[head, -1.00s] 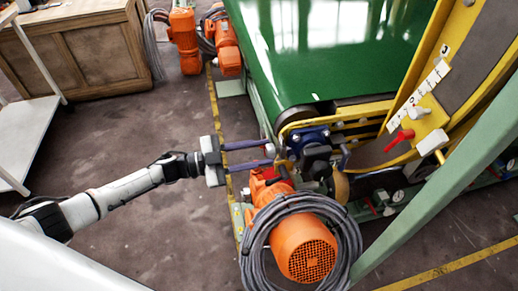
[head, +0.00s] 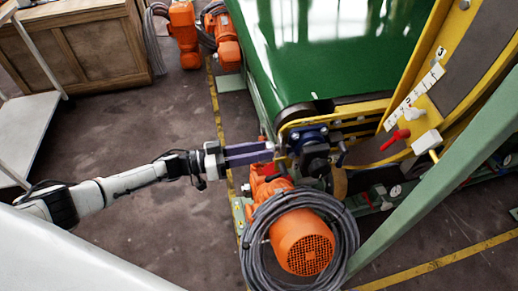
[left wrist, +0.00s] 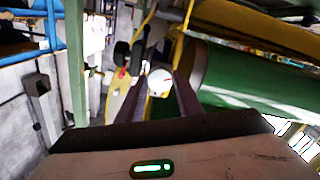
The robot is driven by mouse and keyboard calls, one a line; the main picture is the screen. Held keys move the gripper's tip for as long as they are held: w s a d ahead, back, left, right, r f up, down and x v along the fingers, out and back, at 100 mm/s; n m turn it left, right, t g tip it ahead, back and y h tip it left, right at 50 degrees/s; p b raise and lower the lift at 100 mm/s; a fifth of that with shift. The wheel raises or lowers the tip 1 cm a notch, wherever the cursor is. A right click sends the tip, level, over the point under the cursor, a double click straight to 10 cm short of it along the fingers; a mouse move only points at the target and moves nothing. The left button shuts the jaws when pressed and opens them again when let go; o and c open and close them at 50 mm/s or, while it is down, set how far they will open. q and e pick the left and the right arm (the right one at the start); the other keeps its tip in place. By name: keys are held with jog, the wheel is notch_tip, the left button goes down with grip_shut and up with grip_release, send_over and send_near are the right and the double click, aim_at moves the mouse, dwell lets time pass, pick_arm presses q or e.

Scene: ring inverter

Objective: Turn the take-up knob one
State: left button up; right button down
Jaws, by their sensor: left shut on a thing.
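My left gripper (head: 270,150) reaches in from the left, with its fingertips at the blue-and-black bearing block (head: 303,137) beside the green belt's end. In the left wrist view a pale round knob (left wrist: 160,80) sits between the two dark fingers, and the gripper is shut on it. In the head view the knob is mostly hidden by the fingers, and I cannot read any number on it. My right gripper is not in view.
An orange motor (head: 303,246) wrapped in grey cable stands just below the fingers. The green belt (head: 320,50) lies above. A yellow curved frame (head: 440,90) with a red handle (head: 395,140) and a green beam (head: 440,195) are at right.

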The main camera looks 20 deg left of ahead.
pick_arm(q)
jog(key=shift+n, duration=0.6)
jog(key=o, duration=1)
jog(key=shift+o, duration=0.2)
jog(key=v, duration=1)
jog(key=shift+s, duration=0.1)
